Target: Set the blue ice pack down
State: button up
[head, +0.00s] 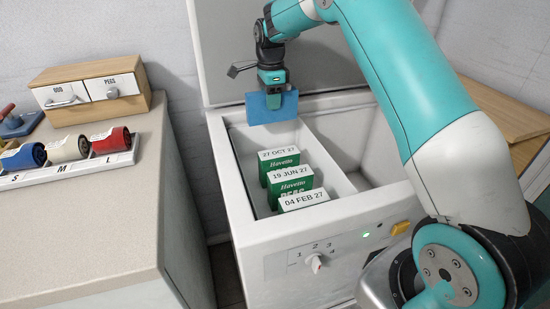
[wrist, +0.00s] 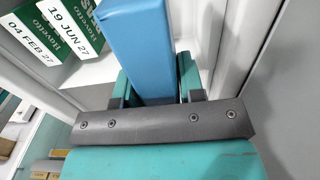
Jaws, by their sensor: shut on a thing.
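The blue ice pack (head: 262,108) is a flat blue slab held upright below my gripper (head: 273,88), above the back of the open white chest (head: 238,188). In the wrist view the ice pack (wrist: 140,42) stands between the two fingers of my gripper (wrist: 157,92), which is shut on it. The ice pack is over the chest's left compartment near the back wall. Whether it touches anything there I cannot tell. Its upper edge is partly hidden by the fingers.
Several green boxes with date labels (head: 290,180) stand in a row in the left compartment. A divider (head: 330,160) separates the empty-looking right compartment. The raised lid (head: 230,50) stands behind. A worktop (head: 110,215) at left holds a drawer box (head: 92,92) and a tray of rolls (head: 70,165).

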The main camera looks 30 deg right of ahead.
notch_tip(320, 180, down, 15)
dwell(0.4)
jog(key=shift+f, duration=0.55)
jog(key=o, duration=1.1)
jog(key=shift+o, duration=0.2)
